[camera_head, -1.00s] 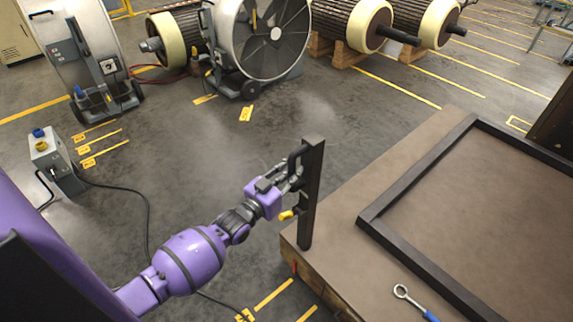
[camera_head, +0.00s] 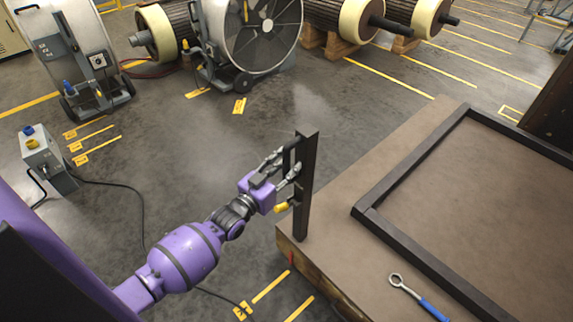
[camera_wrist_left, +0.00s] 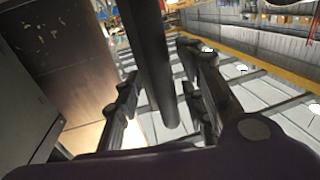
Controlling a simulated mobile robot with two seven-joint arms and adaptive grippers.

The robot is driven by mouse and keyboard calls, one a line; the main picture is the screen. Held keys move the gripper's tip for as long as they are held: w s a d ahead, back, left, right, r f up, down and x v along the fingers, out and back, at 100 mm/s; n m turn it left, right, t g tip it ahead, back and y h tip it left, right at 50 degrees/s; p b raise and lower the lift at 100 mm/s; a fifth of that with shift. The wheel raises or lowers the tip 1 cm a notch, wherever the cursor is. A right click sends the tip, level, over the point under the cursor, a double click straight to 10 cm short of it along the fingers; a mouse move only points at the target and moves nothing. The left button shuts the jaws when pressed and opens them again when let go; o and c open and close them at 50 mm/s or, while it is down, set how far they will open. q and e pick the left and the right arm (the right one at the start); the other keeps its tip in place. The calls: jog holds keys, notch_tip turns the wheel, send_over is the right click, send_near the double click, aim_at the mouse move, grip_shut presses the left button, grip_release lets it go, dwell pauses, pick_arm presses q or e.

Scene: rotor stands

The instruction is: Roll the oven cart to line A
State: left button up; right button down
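The cart's brown flat top (camera_head: 440,180) fills the right of the head view, edged by dark raised rails. A dark upright post (camera_head: 306,190) with a handle bar stands at its left corner. My left gripper (camera_head: 284,166) is at this handle with its fingers spread. In the left wrist view a dark bar (camera_wrist_left: 153,70) runs between my fingers (camera_wrist_left: 163,105), with gaps visible on both sides. A yellow-tipped lever (camera_head: 281,207) sits low on the post. Yellow floor lines (camera_head: 271,286) lie beside the cart; their tags are too small to read. My right gripper is not in view.
A blue-handled wrench (camera_head: 420,297) lies on the brown top. A grey box (camera_head: 48,160) with a trailing cable stands at left. A large drum fan (camera_head: 262,30) and rollers on wooden supports stand at the back. The grey floor in the middle is clear.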

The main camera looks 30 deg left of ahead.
pick_arm(q)
jog(key=s+a, duration=0.2)
jog(key=s, duration=0.9)
jog(key=shift+s+a, duration=0.2)
